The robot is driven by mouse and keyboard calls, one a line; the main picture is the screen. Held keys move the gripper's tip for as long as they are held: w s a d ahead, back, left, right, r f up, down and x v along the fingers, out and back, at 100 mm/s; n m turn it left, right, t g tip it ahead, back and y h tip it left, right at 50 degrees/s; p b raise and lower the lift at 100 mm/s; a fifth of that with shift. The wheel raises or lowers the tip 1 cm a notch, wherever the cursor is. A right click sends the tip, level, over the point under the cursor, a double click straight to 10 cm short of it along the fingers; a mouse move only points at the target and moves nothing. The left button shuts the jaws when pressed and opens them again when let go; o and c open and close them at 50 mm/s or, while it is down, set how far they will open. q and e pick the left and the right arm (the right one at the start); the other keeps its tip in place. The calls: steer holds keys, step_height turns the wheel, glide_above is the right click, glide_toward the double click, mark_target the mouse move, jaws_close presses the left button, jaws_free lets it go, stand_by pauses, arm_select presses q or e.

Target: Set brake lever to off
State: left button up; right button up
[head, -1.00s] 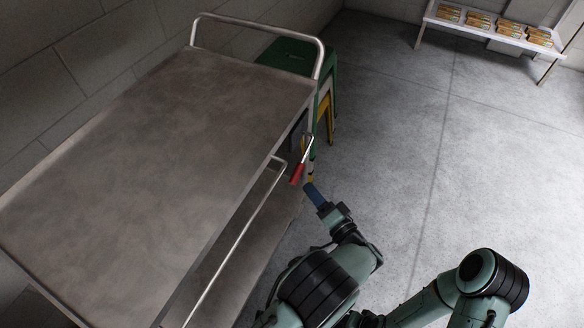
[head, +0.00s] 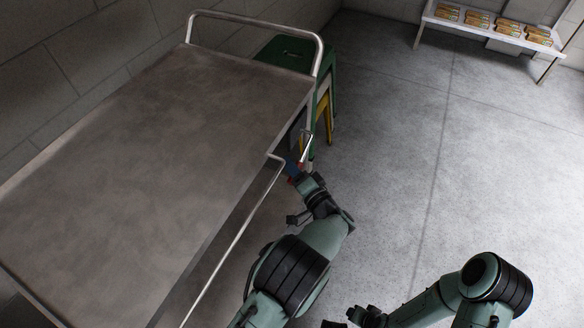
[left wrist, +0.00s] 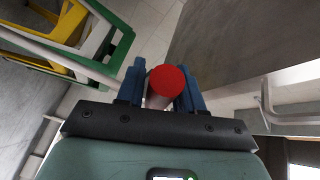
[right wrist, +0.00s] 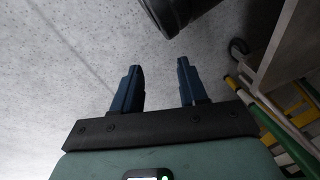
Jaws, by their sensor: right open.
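In the head view my left gripper (head: 293,169) is at the lever's lower end and hides most of the red grip. In the left wrist view the round red grip end (left wrist: 167,80) sits between the two blue fingers of my left gripper (left wrist: 163,78). My right gripper (right wrist: 155,75) is open and empty over the floor.
A green stool (head: 290,52) with yellow and white ones under it stands behind the trolley's far right end. A trolley side rail (head: 235,240) runs close to my left arm. A white bench (head: 490,25) with several packs is far back. The floor on the right is clear.

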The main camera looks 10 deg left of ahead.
arm_select(q)
jaws_close()
steer(key=r+m+g+p, duration=0.1)
steer(key=r+p, duration=0.1)
steer(key=p, duration=0.3)
steer(key=r+m+p, duration=0.1)
steer(key=m+p, duration=0.1)
steer(key=p, duration=0.4)
steer(key=r+m+g+h+p, duration=0.1)
steer(key=r+p, duration=0.1)
steer(key=p, duration=0.3)
steer(key=shift+s+r+g+p, duration=0.3)
steer(key=shift+r+p, duration=0.05)
steer(key=shift+p, duration=0.05)
arm_select(e)
steer(key=s+a+r+g+y, duration=0.1)
steer(key=s+a+r+g, duration=0.1)
steer(key=s+r, duration=0.4)
steer(key=s+a+r+n+g+y, duration=0.1)
steer(key=s+a+r+g, duration=0.1)
steer(key=s+r, duration=0.4)
step_height(320, 180, up, 4)
steer(key=shift+a+r, duration=0.25)
steer(key=shift+a, duration=0.35)
arm_select(q)
steer(key=shift+o, duration=2.2)
jaws_free()
steer(key=v, duration=1.3)
steer(key=shift+s+r, duration=0.2)
